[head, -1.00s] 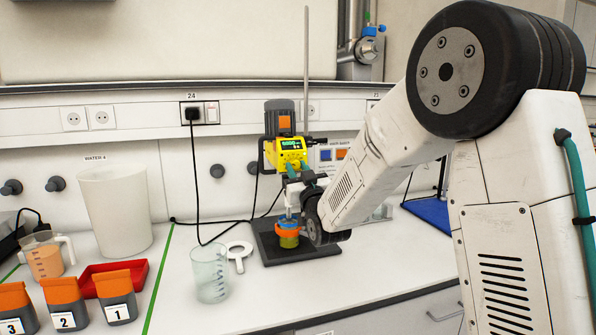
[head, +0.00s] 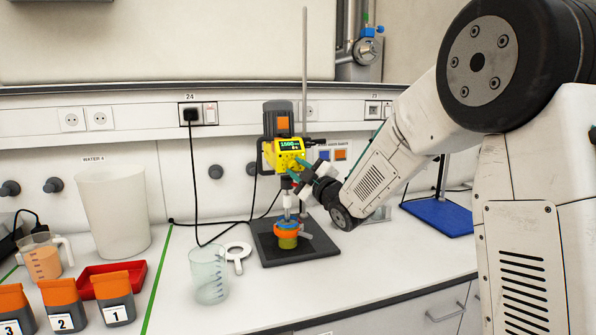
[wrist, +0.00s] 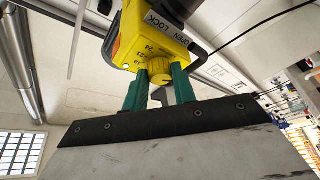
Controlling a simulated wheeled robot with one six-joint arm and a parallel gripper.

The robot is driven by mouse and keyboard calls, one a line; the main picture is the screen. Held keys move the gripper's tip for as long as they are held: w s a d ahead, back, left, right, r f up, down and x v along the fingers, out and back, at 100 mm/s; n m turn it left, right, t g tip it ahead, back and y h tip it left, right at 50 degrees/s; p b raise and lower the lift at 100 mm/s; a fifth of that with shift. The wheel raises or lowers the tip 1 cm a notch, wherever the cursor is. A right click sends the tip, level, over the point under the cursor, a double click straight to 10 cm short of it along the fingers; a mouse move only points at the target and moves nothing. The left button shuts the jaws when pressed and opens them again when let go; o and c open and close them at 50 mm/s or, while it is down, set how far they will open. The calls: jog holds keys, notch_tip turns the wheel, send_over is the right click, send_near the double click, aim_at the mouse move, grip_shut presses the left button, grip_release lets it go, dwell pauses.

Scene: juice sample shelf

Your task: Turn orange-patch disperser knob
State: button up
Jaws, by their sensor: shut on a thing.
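The disperser (head: 287,152) has a yellow head, a lit green display and a grey motor with an orange patch (head: 283,124). It stands on a dark base plate on the bench. Its yellow knob (wrist: 158,71) shows in the wrist view, with numbers printed on the housing around it. My gripper (wrist: 161,86) has its two green fingers on either side of the knob, shut on it. In the head view, my gripper (head: 304,178) reaches the disperser's lower front from the right. The knob is too small to make out there.
An orange-clamped cup (head: 287,241) sits under the disperser shaft. A glass beaker (head: 208,275) and a white ring-shaped item (head: 237,252) stand left of the base plate (head: 270,255). A blue-based stand (head: 440,214) is at right.

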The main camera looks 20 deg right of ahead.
jog(key=shift+n+g, duration=0.5)
jog(key=shift+n, duration=0.9)
jog(key=o, duration=1)
jog(key=v, duration=0.7)
jog(key=shift+s+d, duration=0.25)
jog(key=shift+s, duration=0.1)
jog(key=shift+f, duration=0.1)
